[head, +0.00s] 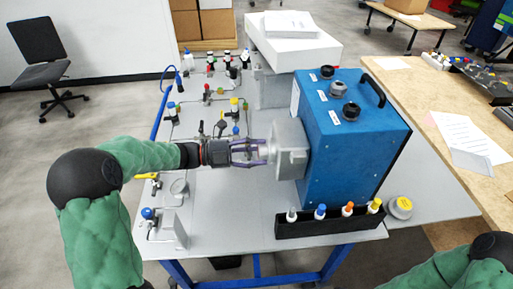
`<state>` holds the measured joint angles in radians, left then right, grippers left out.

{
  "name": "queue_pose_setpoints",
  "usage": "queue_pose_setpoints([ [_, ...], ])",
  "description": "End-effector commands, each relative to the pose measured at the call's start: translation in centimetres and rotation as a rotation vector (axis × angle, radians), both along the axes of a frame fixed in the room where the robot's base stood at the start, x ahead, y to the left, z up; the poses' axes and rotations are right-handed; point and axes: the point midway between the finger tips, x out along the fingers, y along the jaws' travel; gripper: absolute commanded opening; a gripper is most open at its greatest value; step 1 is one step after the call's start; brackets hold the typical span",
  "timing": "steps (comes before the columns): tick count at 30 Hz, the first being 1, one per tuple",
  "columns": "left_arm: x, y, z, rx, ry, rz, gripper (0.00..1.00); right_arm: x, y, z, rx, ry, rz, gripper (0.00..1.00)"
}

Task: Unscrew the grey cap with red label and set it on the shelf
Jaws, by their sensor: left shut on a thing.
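The blue analyser box (345,150) stands on the grey table with a large round grey housing (290,148) on its left side. My left gripper (264,152) points right at that housing, its purple fingers shut on a small light grey part in front of the housing's face. The fingers hide most of this part, and no red label shows on it. My right gripper is out of view; only part of that arm shows at the lower right.
A black rack (325,227) with several coloured-top bottles stands in front of the box. A grey round piece with a yellow label (400,207) lies right of it. Several valves and fittings (215,105) cover the table's back left. A wooden bench (420,90) is at right.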

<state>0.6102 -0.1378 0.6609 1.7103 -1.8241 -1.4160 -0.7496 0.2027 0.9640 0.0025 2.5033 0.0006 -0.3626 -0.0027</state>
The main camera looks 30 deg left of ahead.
Motion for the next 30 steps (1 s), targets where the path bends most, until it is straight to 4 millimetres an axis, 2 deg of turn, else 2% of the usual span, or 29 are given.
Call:
queue_pose_setpoints([
  [1, 0.0, 0.0, 0.3, -0.015, 0.026, 0.0, 0.17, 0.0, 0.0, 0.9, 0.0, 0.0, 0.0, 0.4],
  [30, -0.1, 0.0, 0.1, -0.291, 0.478, 0.0, 0.17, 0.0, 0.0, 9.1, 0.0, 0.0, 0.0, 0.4],
])
